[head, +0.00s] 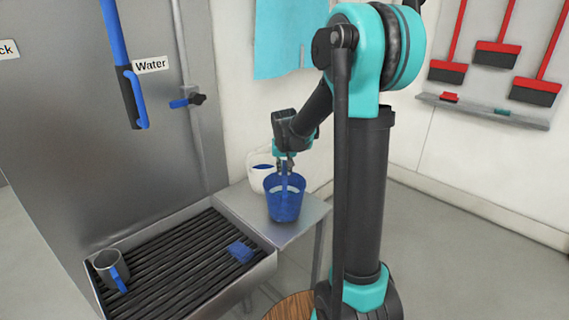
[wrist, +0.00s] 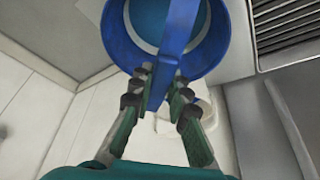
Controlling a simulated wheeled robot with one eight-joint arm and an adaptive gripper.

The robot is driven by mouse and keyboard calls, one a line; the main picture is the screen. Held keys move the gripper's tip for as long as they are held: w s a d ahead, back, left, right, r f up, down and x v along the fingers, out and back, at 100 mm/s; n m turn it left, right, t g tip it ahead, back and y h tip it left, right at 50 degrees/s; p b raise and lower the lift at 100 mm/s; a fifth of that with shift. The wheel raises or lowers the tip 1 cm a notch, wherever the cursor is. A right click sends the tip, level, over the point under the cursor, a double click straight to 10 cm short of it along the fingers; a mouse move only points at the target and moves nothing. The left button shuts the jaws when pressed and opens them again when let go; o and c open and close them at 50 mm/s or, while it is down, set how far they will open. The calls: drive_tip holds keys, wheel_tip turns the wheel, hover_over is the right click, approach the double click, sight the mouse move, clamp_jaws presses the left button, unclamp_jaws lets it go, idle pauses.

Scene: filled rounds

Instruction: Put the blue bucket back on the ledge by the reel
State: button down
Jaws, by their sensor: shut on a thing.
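The blue bucket (head: 286,205) is upright at the metal ledge (head: 301,227) beside the grated basin. I cannot tell whether its base touches the ledge. My gripper (head: 286,163) is above the bucket, shut on its blue handle. In the wrist view, the fingers of my gripper (wrist: 161,88) close on the blue strap-like handle (wrist: 175,45), with the bucket (wrist: 119,42) beyond. Its inside shows teal with a paler ring; I cannot tell whether this is liquid. I cannot make out a reel.
A white container (head: 259,180) stands just behind the bucket. The grated basin (head: 190,262) holds a grey jug (head: 108,266) with a blue handle and a blue item (head: 241,251). A blue wand (head: 124,70) hangs by the "Water" label (head: 151,64). A round wooden top (head: 290,307) is below.

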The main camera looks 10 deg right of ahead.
drive_tip(key=shift+f, duration=1)
drive_tip(key=c, duration=1.5)
unclamp_jaws()
drive_tip(key=shift+o, duration=0.2)
drive_tip(key=v, duration=1.1)
drive_tip(key=shift+s+r, duration=0.15)
drive_tip(key=shift+r, duration=0.2)
drive_tip(key=shift+s, duration=0.3)
drive_tip(key=s+d+f, duration=0.1)
drive_tip(key=s+f, duration=0.4)
drive_tip(key=s, duration=0.3)
drive_tip(key=s+d+f+n, duration=0.1)
drive_tip(key=s+d+f, duration=0.1)
drive_tip(key=s+f, duration=0.3)
drive_tip(key=s+d+f, duration=0.1)
drive_tip(key=s+f, duration=0.4)
drive_tip(key=s, duration=0.7)
drive_tip(key=shift+s+d+f+n+y, duration=0.2)
drive_tip(key=shift+s+d+n+y, duration=0.1)
drive_tip(key=shift+n, duration=0.1)
